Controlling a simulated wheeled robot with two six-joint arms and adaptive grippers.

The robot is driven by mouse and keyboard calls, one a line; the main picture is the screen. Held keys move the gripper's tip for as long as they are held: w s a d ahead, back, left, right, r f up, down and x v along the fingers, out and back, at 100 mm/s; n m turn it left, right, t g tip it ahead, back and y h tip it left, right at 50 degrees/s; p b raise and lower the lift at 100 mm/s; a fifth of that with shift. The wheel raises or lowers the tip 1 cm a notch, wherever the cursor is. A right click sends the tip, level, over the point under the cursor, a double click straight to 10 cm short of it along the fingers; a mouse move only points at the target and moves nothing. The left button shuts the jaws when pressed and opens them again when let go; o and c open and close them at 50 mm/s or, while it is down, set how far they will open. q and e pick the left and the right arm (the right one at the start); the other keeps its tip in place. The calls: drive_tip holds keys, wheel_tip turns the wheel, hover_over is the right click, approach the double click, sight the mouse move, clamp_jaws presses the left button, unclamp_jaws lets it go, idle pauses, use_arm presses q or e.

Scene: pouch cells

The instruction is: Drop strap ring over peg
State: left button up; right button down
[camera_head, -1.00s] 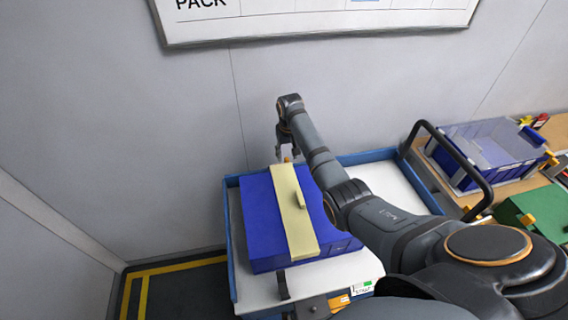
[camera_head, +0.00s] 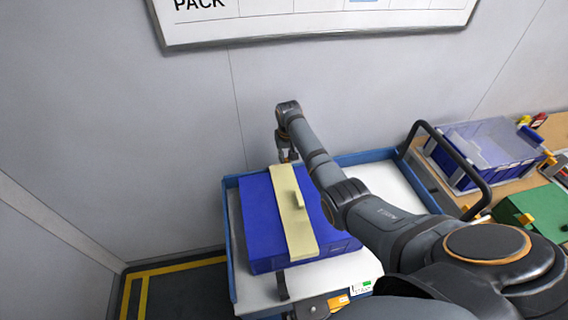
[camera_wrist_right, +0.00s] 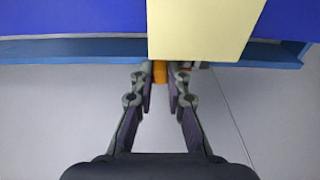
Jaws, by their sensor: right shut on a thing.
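A pale yellow strap (camera_head: 293,215) lies across the top of a blue box (camera_head: 262,217), running from its far side to its near side, with a small raised block on it. The strap's far end also shows in the wrist view (camera_wrist_right: 200,28). My right gripper (camera_head: 287,157) is at that far end, beyond the box. In the wrist view its fingers (camera_wrist_right: 160,80) are closed around a small orange piece (camera_wrist_right: 160,71) just at the strap's edge. Ring and peg cannot be told apart there. A dark upright piece (camera_head: 283,284) stands at the near side.
The box sits on a white trolley top with a blue rim (camera_head: 230,240) and a black handle (camera_head: 470,165). A wall stands close behind. At the right are a blue bin (camera_head: 485,155) and a green case (camera_head: 535,212). The trolley top right of the box is partly clear.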

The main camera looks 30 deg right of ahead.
sight(287, 159)
wheel_tip(287, 159, up, 10)
drive_tip(key=b, duration=0.1)
drive_tip(key=shift+b, duration=0.4)
drive_tip(key=shift+s+f, duration=0.1)
